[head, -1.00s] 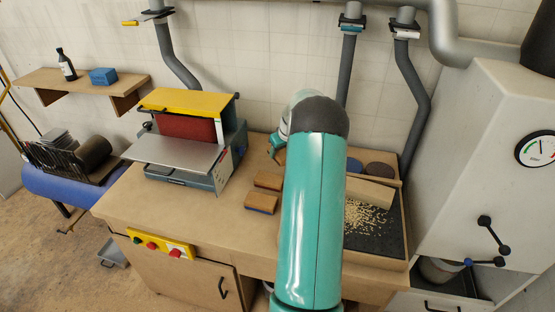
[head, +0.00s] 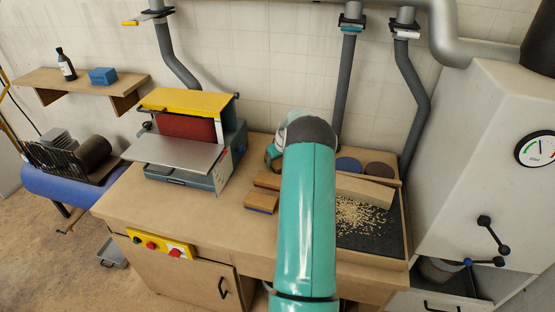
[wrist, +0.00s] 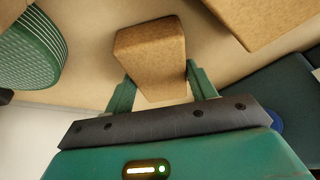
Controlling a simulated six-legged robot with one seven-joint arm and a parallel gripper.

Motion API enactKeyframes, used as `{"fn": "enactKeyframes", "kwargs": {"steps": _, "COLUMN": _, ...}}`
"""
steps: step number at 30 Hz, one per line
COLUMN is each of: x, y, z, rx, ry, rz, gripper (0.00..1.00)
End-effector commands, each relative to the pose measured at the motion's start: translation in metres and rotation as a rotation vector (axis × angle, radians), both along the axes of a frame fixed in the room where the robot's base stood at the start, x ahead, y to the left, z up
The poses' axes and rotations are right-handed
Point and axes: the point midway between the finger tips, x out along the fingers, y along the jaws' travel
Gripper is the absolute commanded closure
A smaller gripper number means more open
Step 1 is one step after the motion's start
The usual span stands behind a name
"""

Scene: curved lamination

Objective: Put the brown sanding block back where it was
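A brown sanding block (wrist: 152,55) sits between the two fingers of my gripper (wrist: 160,80) in the wrist view. Both fingers fit close against its sides, and the gripper looks shut on it. Whether the block touches the bench is unclear. In the head view my gripper (head: 272,156) is low over the back of the bench, right of the sander, mostly hidden by my arm; the held block is not clearly visible there. Two similar brown blocks, a farther one (head: 268,180) and a nearer one with a blue underside (head: 261,203), lie on the bench in front of it.
A sander with a yellow top (head: 184,100) stands left on the bench (head: 170,208). A tray (head: 375,262) with wood pellets and a board is at right, with round discs (head: 348,164) behind. In the wrist view a green ridged round thing (wrist: 28,50) is close at left.

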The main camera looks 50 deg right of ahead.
Motion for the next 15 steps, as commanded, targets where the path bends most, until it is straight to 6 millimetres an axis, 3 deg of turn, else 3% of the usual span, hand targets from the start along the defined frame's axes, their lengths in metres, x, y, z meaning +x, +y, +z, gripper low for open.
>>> {"fn": "enactKeyframes", "kwargs": {"steps": 1, "x": 0.0, "y": -0.0001, "z": 0.0001, "rx": 0.0, "ry": 0.0, "rz": 0.0, "gripper": 0.36}}
{"fn": "enactKeyframes", "kwargs": {"steps": 3, "x": 0.0, "y": -0.0001, "z": 0.0001, "rx": 0.0, "ry": 0.0, "rz": 0.0, "gripper": 0.22}}
{"fn": "enactKeyframes", "kwargs": {"steps": 15, "x": -0.0011, "y": -0.0001, "z": 0.0074, "rx": -0.001, "ry": -0.001, "rz": 0.0, "gripper": 0.22}}
